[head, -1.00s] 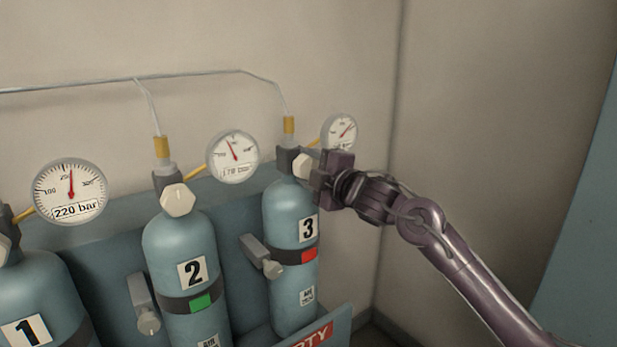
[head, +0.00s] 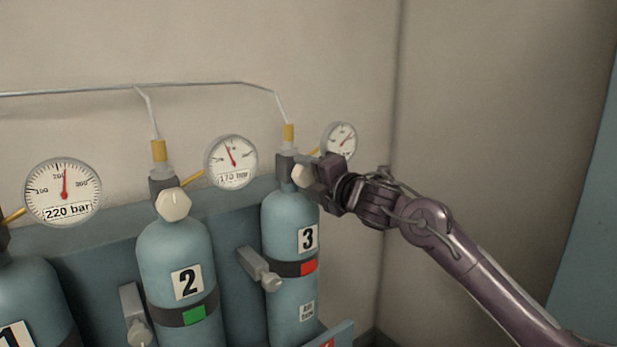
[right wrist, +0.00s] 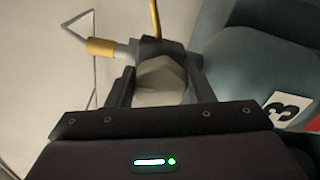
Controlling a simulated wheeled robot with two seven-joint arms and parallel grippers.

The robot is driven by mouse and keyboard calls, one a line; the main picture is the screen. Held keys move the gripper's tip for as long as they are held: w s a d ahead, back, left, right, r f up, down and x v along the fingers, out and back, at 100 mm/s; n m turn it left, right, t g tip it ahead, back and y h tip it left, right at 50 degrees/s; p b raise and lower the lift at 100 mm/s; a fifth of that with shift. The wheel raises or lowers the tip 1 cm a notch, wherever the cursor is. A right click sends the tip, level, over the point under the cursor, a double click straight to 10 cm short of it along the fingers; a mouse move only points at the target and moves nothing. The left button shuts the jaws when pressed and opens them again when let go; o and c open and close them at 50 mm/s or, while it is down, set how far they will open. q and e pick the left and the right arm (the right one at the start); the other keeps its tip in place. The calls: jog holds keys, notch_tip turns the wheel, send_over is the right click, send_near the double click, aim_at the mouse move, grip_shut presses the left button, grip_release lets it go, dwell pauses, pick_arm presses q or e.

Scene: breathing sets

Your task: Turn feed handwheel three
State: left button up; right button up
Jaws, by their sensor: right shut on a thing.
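Feed handwheel three (head: 300,175) is a pale faceted knob on the valve at the top of the blue-grey cylinder marked 3 (head: 284,222). My right gripper (head: 312,177) is at the knob, coming from the right. In the right wrist view the knob (right wrist: 161,82) sits between the two fingers of my right gripper (right wrist: 160,88), which is shut on it. Gauge three (head: 339,139) is behind the gripper; its lower part is partly covered. My left gripper is not in view.
Cylinder 2 (head: 176,255) with its own pale handwheel (head: 173,204) stands to the left, with a green tag. Cylinder 3 has a red tag (head: 308,268). A clamp (head: 260,268) sticks out between them. A thin pipe (head: 200,85) runs above. The right side by the wall is free.

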jog(key=shift+f, duration=0.1)
jog(key=o, duration=1)
jog(key=shift+c, duration=0.2)
jog(key=b+v, duration=0.2)
jog(key=v, duration=0.5)
jog(key=shift+s+d, duration=0.25)
jog(key=shift+s, duration=0.05)
